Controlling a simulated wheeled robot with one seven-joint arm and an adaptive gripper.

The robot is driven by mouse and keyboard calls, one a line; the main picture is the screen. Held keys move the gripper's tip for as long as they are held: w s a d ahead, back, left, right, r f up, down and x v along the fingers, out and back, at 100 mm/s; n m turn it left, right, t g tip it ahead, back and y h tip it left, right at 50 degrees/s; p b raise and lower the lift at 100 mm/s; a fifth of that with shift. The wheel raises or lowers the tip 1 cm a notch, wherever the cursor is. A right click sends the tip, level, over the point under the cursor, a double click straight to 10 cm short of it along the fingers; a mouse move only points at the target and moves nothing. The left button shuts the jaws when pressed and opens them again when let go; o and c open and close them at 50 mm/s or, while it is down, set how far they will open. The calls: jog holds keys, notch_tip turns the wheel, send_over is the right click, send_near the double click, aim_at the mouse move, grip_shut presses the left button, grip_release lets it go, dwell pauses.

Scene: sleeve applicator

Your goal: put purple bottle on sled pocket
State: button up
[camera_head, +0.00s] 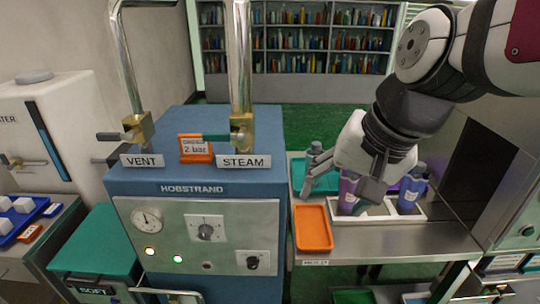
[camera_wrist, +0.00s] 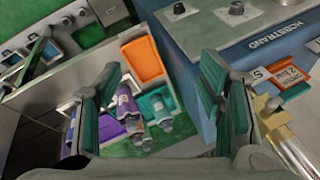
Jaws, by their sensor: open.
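My gripper (camera_head: 338,192) is open above the steel counter, its fingers pointing down in the head view. A purple bottle (camera_head: 348,192) shows between the two fingers in that view, partly covered by them; I cannot tell whether they touch it. A blue bottle (camera_head: 411,193) stands to the right, with a bit of purple behind it. Both stand by a white pocketed holder (camera_head: 423,217), perhaps the sled, partly hidden by my gripper. In the wrist view my open gripper (camera_wrist: 160,66) has bottles beyond its fingers, including a purple one (camera_wrist: 127,103).
An orange tray (camera_head: 313,229) lies at the counter's front left, with a teal tray (camera_head: 298,172) behind it. The blue machine (camera_head: 200,184) with steam pipes (camera_head: 240,70) stands close on the left. A dark upright panel (camera_head: 470,165) borders the counter's right.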

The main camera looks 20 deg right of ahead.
jog(key=s+n+h, duration=0.1)
jog(key=s+n, duration=0.5)
jog(key=n, duration=0.1)
jog(key=shift+a+f+t, duration=0.15)
jog(key=shift+a+t, duration=0.15)
jog(key=shift+a, duration=0.15)
